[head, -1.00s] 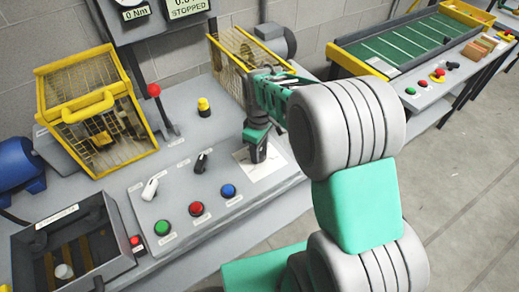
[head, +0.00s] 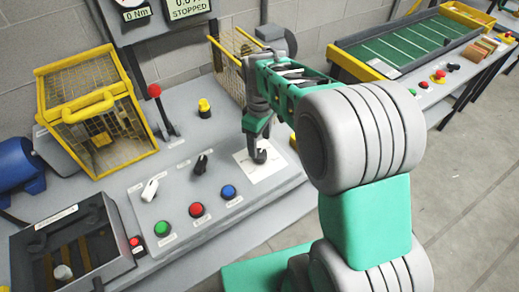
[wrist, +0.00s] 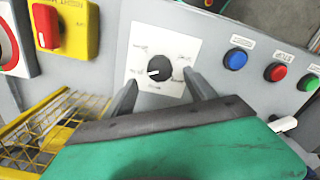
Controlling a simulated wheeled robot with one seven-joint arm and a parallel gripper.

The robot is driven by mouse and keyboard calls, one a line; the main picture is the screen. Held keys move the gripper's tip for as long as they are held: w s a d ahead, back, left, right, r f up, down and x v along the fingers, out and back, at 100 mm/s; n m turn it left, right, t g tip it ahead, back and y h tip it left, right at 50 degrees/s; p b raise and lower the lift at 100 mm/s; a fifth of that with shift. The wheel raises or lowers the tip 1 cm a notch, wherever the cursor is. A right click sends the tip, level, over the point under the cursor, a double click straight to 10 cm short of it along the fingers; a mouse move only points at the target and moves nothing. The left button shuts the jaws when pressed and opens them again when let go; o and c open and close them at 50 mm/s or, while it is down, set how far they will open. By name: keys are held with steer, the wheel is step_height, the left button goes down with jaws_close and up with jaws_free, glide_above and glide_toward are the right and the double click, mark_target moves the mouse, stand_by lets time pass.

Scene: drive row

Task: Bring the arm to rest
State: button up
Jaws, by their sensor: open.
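My gripper (head: 257,128) hangs above the right part of the grey panel, at the end of my green and grey arm. In the wrist view its two dark fingers (wrist: 161,82) are apart with nothing held between them. A dark rotary knob (head: 261,156) sits on a white labelled plate (head: 250,172) just below the gripper in the head view. In the wrist view the knob (wrist: 154,67) shows whole, just beyond the fingertips and clear of them. The knob's small lettering is too blurred to read.
A yellow mesh guard (head: 98,110) and a red-knobbed lever (head: 158,105) stand left of the gripper. Green, red (head: 196,210) and blue buttons line the panel front. A second mesh cage (head: 232,62) is close behind my arm. The floor at right (head: 465,190) is clear.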

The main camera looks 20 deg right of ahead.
steer(key=shift+r, duration=1.5)
steer(key=m, duration=0.3)
steer(key=shift+w+f, duration=0.1)
steer(key=shift+w, duration=0.3)
steer(key=s+f+m, duration=0.1)
steer(key=s+f, duration=0.1)
steer(key=s+f+m, duration=0.2)
steer(key=s, duration=0.1)
steer(key=shift+f+m, duration=0.3)
steer(key=shift+m, duration=0.9)
steer(key=s, duration=0.5)
steer(key=s+r+t, duration=0.3)
steer(key=s+r, duration=0.1)
steer(key=r, duration=0.4)
steer(key=shift+s+r, duration=0.2)
steer(key=shift+s, duration=0.15)
steer(key=shift+a, duration=0.1)
steer(key=shift+c, duration=0.2)
